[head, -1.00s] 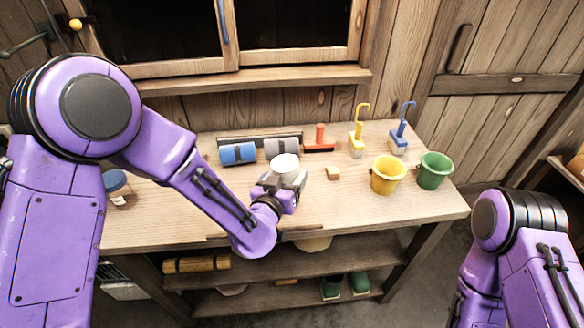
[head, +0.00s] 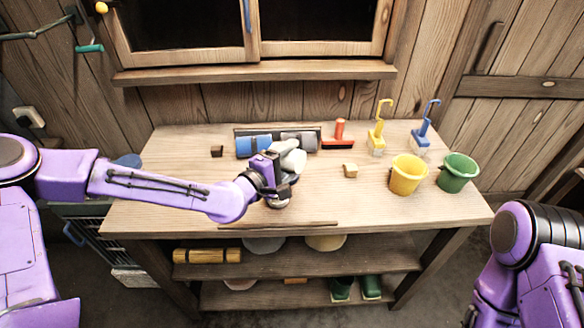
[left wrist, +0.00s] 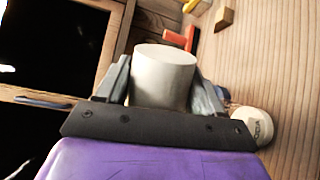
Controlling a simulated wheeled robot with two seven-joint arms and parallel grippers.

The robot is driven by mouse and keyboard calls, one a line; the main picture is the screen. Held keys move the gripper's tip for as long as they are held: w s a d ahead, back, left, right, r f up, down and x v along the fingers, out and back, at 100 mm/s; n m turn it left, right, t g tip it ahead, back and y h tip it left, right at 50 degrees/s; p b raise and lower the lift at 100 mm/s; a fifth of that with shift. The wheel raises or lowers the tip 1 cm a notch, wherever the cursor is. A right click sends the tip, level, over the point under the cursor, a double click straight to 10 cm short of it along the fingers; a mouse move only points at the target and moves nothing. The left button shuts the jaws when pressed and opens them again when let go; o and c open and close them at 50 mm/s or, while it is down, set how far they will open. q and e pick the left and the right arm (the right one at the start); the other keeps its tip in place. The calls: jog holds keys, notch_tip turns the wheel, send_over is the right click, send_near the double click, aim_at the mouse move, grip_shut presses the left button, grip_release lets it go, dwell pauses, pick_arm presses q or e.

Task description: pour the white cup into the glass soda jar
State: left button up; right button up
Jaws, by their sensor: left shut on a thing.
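My left gripper (head: 284,168) is shut on the white cup (head: 293,160), which is tilted onto its side above the front middle of the table. In the left wrist view the cup (left wrist: 163,80) sits between the two fingers. A pale round jar with soda lettering (left wrist: 253,126) shows beside the right finger there. In the head view only a low part of this jar (head: 278,204) shows under my gripper, which hides the rest. I cannot see whether anything flows from the cup. My right gripper is out of the frame; only my right arm shows at lower right.
On the table (head: 330,205) a blue roll (head: 254,146), a red tool (head: 339,133) and a small wooden block (head: 350,171) lie behind and right. A yellow bucket (head: 408,175) and a green bucket (head: 458,173) stand at the right.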

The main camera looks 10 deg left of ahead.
pick_arm(q)
jog(key=shift+a+r+n+b, duration=0.25)
jog(key=shift+a+n+b, duration=0.25)
jog(key=shift+n+b, duration=0.5)
jog(key=shift+w+a+r+n+t+b, duration=0.1)
jog(key=shift+r+n+t+b, duration=0.2)
jog(key=shift+n+b, duration=0.15)
jog(key=shift+a+r+n+h, duration=0.15)
jog(key=shift+r+n+h, duration=0.15)
jog(key=shift+n, duration=0.05)
jog(key=shift+f, duration=0.1)
dwell(0.8)
